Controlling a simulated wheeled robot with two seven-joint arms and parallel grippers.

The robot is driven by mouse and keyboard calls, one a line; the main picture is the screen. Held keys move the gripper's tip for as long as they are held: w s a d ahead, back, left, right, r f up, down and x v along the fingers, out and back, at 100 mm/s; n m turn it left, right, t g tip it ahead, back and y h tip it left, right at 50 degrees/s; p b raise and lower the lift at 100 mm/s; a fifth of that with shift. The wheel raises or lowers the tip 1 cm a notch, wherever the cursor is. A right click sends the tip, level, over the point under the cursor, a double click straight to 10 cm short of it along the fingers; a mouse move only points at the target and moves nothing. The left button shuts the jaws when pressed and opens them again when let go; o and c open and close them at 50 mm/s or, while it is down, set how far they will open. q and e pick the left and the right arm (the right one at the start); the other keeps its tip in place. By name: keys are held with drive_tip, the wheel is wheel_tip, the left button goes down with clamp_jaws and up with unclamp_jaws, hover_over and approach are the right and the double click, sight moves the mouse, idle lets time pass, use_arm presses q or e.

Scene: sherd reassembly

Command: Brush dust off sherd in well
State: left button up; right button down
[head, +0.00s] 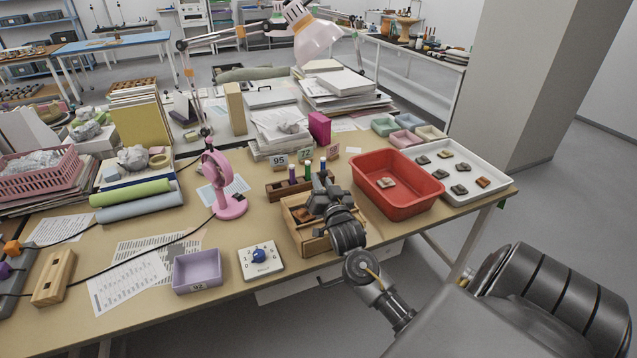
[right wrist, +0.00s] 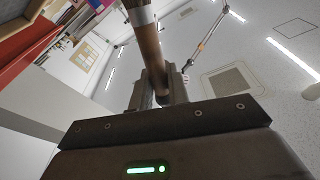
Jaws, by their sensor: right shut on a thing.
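My right gripper (head: 326,184) is over the wooden box with the well (head: 316,243), on the near edge of the table. In the right wrist view the right gripper (right wrist: 161,92) is shut on a tan rod with a pale band, which looks like the brush (right wrist: 149,48). I cannot make out the brush or its bristles in the head view. A reddish-brown sherd (head: 303,215) shows in the well, partly hidden by my gripper. Whether dust lies on it is too small to tell. My left gripper is not in view.
A red tub (head: 420,205) with one sherd stands right of the box, with a white tray (head: 490,163) of several sherds beyond. A wooden tool rack (head: 282,190) is behind the box. A pink fan (head: 231,207), a dial plate (head: 263,272) and a lilac bin (head: 196,285) stand left.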

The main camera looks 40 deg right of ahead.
drive_tip(key=shift+d, duration=0.15)
drive_tip(key=shift+p, duration=0.4)
idle(0.5)
idle(0.4)
